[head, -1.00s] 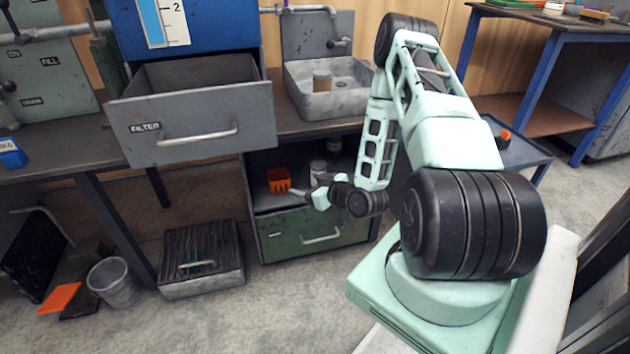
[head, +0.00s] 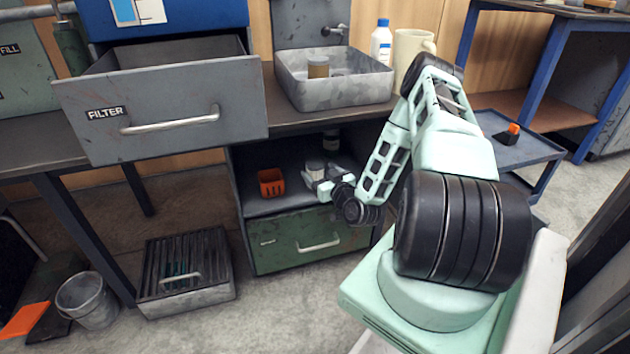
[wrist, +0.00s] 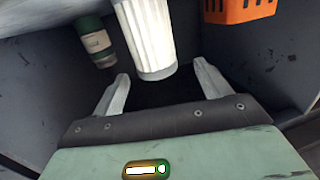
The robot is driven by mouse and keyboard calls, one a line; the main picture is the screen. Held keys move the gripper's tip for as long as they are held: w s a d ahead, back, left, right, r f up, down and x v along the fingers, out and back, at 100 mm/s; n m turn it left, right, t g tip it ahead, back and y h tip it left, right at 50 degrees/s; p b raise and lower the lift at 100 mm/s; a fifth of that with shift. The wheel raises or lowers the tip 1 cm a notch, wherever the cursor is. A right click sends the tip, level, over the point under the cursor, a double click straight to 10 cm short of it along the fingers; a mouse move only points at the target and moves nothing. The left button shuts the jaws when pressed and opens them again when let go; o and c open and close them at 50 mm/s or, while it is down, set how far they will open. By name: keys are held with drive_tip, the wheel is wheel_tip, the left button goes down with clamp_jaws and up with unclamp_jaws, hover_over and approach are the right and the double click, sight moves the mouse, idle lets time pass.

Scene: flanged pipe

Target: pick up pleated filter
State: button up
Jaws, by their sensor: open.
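The pleated filter (wrist: 147,38) is a white ribbed upright cylinder with a pale end band in the wrist view. In the head view the filter (head: 315,167) stands small inside the open cabinet under the bench. My gripper (wrist: 160,70) is open and empty, with one finger on each side of the filter's lower end in the picture. The filter appears just ahead of the fingers; I cannot tell whether it is between them. In the head view my gripper (head: 315,182) is at the cabinet's opening, partly covering the filter.
An orange basket (head: 271,182) stands left of the filter. A dark bottle with a pale label (wrist: 97,42) is on its other side. The cabinet's green drawer (head: 310,240) is below. An open filter drawer (head: 165,110) juts out above left, and a sink (head: 335,82) sits overhead.

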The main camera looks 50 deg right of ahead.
sight(311, 160)
drive_tip(key=b+x, duration=0.1)
drive_tip(key=x, duration=0.1)
drive_tip(key=b+x, duration=0.1)
drive_tip(key=x, duration=0.2)
drive_tip(key=shift+w+d+b, duration=0.2)
drive_tip(key=shift+d+b, duration=0.15)
drive_tip(key=shift+w+d+r, duration=0.15)
drive_tip(key=shift+w, duration=0.3)
drive_tip(key=c, duration=1.1)
